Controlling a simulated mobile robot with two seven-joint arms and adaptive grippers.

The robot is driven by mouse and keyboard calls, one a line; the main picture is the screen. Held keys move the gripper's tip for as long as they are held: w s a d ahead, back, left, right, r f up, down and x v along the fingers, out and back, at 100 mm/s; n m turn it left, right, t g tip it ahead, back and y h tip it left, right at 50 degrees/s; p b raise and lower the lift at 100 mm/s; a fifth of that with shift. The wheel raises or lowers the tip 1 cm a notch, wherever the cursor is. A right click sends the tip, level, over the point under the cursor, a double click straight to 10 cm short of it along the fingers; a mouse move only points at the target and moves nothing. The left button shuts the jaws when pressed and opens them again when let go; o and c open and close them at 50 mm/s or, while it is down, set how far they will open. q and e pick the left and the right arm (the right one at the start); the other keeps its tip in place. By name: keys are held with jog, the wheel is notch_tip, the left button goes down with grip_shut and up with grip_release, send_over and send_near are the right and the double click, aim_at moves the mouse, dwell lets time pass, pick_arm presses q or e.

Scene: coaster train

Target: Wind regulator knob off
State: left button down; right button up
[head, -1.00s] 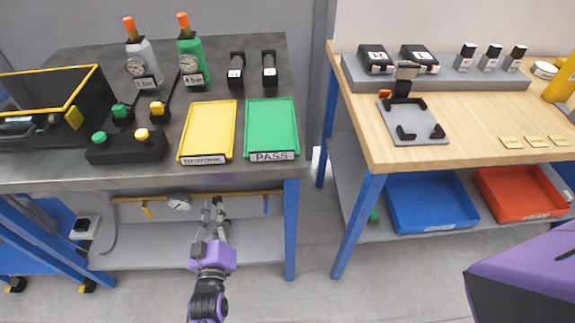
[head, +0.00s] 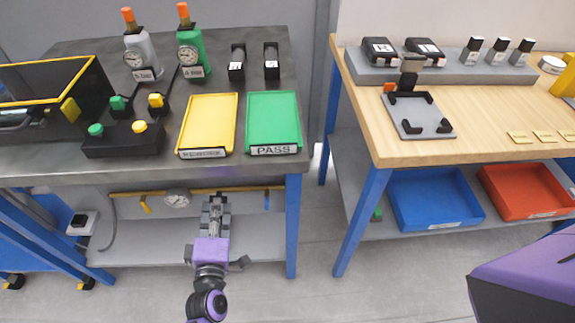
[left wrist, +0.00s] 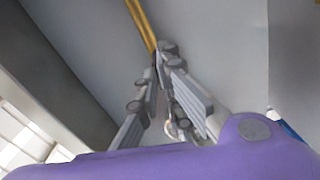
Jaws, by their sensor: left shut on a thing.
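My left gripper (head: 215,206) is under the grey bench, with its fingertips up at the yellow pipe (head: 240,190). In the left wrist view its fingers (left wrist: 168,62) are close together at the end of the yellow pipe (left wrist: 140,22). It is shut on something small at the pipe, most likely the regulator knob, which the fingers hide. A round pressure gauge (head: 177,198) sits on the pipe just left of the gripper. My right gripper is out of view.
Above the gripper is the bench top's front edge (head: 150,175); below is a grey lower shelf (head: 150,245). A blue bench leg (head: 293,225) stands to the right.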

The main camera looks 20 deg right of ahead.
pick_arm(q)
jog(key=shift+n+b, duration=0.35)
jog(key=shift+n, duration=0.75)
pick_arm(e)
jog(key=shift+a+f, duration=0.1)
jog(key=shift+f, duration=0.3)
pick_arm(q)
jog(key=c, duration=1.9)
grip_release()
jog(key=v, duration=1.2)
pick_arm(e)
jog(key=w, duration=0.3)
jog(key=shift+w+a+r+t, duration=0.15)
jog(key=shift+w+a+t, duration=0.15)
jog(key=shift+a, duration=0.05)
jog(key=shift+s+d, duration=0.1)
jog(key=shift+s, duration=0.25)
